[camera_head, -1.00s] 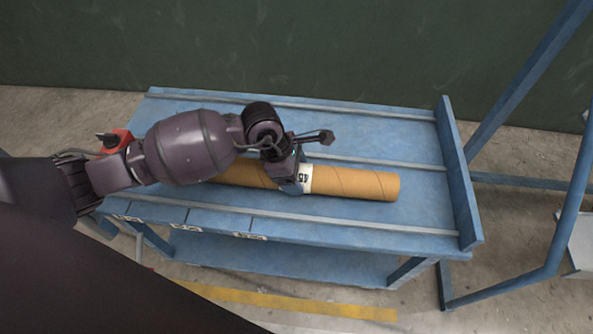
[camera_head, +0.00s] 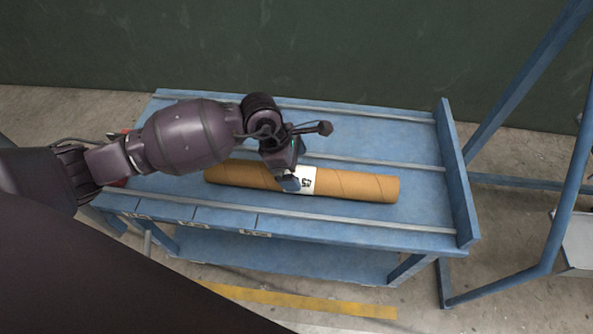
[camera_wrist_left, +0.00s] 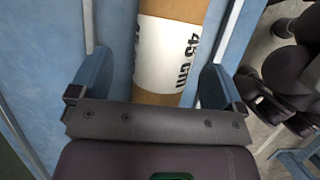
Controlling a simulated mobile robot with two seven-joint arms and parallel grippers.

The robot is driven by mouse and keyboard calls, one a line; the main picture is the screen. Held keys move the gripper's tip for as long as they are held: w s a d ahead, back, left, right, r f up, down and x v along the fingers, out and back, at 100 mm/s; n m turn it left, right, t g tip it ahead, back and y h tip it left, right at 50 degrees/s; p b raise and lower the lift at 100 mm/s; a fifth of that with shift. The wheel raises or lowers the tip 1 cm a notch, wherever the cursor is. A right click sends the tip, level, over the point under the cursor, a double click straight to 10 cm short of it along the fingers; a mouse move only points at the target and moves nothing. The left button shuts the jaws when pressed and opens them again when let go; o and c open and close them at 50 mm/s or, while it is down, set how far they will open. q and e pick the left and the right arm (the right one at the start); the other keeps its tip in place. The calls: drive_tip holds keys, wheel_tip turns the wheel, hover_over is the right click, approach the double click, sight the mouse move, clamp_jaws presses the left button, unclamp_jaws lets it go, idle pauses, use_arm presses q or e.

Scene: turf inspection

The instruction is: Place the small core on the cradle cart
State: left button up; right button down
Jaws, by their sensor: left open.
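The small core is a brown cardboard tube (camera_head: 350,186) with a white label. It lies lengthwise on a blue table (camera_head: 412,215), between the raised rails. In the left wrist view the core (camera_wrist_left: 165,52) runs between my left gripper's two blue fingers, and its label reads 45 cm. My left gripper (camera_head: 291,184) is over the label at the core's middle. Its fingers (camera_wrist_left: 158,85) stand apart on either side of the core, with a gap visible on each side. My right gripper is out of view. I cannot identify a cradle cart for certain.
The blue table has an upright end plate (camera_head: 456,175) on its right. A blue frame (camera_head: 559,215) of slanted tubes stands further right. A dark green wall (camera_head: 300,50) is behind. A yellow line (camera_head: 300,301) marks the floor in front.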

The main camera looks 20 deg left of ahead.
use_arm(q)
drive_tip(key=p+v, duration=0.3)
drive_tip(key=v, duration=0.5)
drive_tip(key=shift+r, duration=0.15)
drive_tip(key=shift+a+r+p, duration=0.2)
drive_tip(key=shift+r+p, duration=0.1)
drive_tip(key=shift+r, duration=0.05)
drive_tip(key=shift+s, duration=0.1)
